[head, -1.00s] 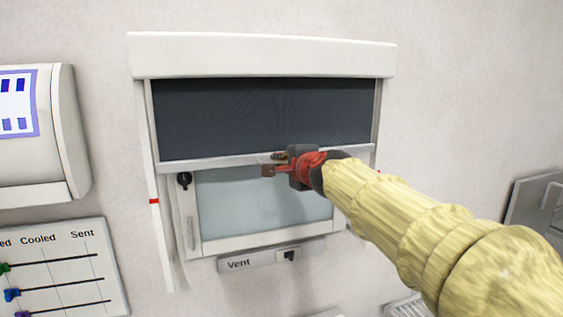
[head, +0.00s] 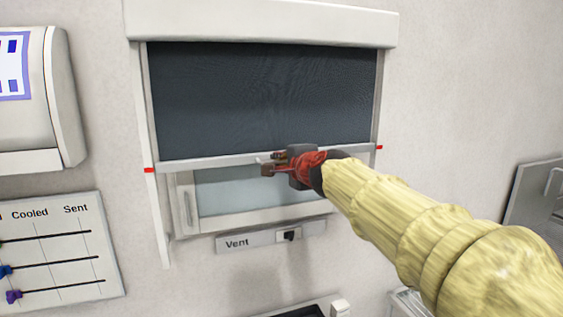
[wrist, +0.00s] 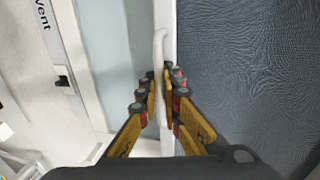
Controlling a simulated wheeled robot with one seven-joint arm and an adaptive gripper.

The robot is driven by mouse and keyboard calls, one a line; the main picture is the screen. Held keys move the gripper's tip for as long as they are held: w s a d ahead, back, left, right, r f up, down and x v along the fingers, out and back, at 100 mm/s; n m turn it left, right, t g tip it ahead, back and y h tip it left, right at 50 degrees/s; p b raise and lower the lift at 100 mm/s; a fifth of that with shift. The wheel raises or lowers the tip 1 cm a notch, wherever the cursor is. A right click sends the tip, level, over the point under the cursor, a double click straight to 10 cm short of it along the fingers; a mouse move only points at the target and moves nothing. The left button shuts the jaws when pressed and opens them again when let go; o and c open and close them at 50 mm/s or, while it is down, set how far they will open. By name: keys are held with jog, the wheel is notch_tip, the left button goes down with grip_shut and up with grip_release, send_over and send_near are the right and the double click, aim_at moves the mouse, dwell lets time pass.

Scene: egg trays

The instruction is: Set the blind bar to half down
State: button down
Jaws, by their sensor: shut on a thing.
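The dark blind (head: 265,100) hangs from a white housing (head: 262,22) over a small window (head: 255,188). Its pale bottom bar (head: 215,162) lies about level with the red marks on the left rail (head: 149,170) and right rail (head: 379,147). My gripper (head: 270,164) is at the middle of the bar. In the wrist view my gripper (wrist: 161,85) is shut on the thin white pull (wrist: 160,48) of the bar, with a finger on each side. The lower part of the pull is partly hidden by the fingers.
A Vent switch plate (head: 265,238) sits below the window. A panel with sliders (head: 55,250) and a white wall unit (head: 55,105) are at the left. A grey panel (head: 535,215) is at the right.

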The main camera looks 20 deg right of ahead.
jog(key=c, duration=2.3)
grip_release()
jog(key=shift+s+r, duration=0.1)
jog(key=v, duration=1.1)
jog(key=shift+s, duration=0.35)
